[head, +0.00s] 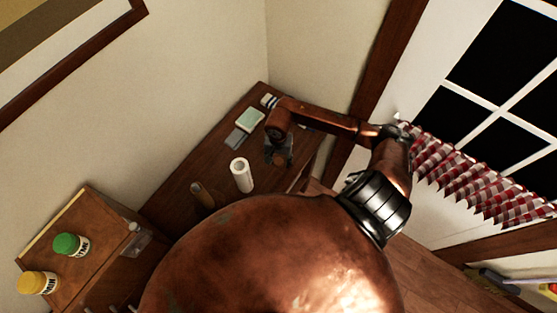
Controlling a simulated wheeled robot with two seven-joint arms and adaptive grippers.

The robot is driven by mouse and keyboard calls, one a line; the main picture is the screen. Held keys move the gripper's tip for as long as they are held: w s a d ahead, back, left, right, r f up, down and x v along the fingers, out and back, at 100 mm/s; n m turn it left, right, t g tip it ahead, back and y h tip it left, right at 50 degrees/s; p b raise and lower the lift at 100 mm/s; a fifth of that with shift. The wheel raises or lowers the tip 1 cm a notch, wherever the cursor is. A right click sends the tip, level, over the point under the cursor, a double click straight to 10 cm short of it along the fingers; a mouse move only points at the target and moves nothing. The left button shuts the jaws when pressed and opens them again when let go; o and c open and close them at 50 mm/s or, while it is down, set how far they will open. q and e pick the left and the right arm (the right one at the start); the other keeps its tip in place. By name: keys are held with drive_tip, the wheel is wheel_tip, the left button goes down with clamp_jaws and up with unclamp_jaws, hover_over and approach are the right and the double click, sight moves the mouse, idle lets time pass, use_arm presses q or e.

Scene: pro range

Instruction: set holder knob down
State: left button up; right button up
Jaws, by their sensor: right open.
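My right gripper (279,152) is open and points down over the far right part of the dark wooden tabletop (182,172). A small brown rounded thing (283,161) shows at its fingers; it may be the holder knob, but it is too small and dark to be sure. I cannot tell whether the fingers touch it. A white roll (241,175) stands upright on the tabletop, left of and nearer than the gripper. A brown cylinder (202,196) is left of the roll. My left gripper is not in view.
A pale green block (250,120) and a grey flat item (236,138) lie left of the gripper. A wooden box or shelf (95,262) holds a green-lidded jar (71,245) and a yellow jar (38,283). A checked curtain (475,182) hangs at right.

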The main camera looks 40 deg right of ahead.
sight(278, 162)
drive_tip(key=shift+r, duration=0.1)
drive_tip(key=shift+r, duration=0.2)
wheel_tip(278, 162, up, 12)
drive_tip(key=b, duration=0.2)
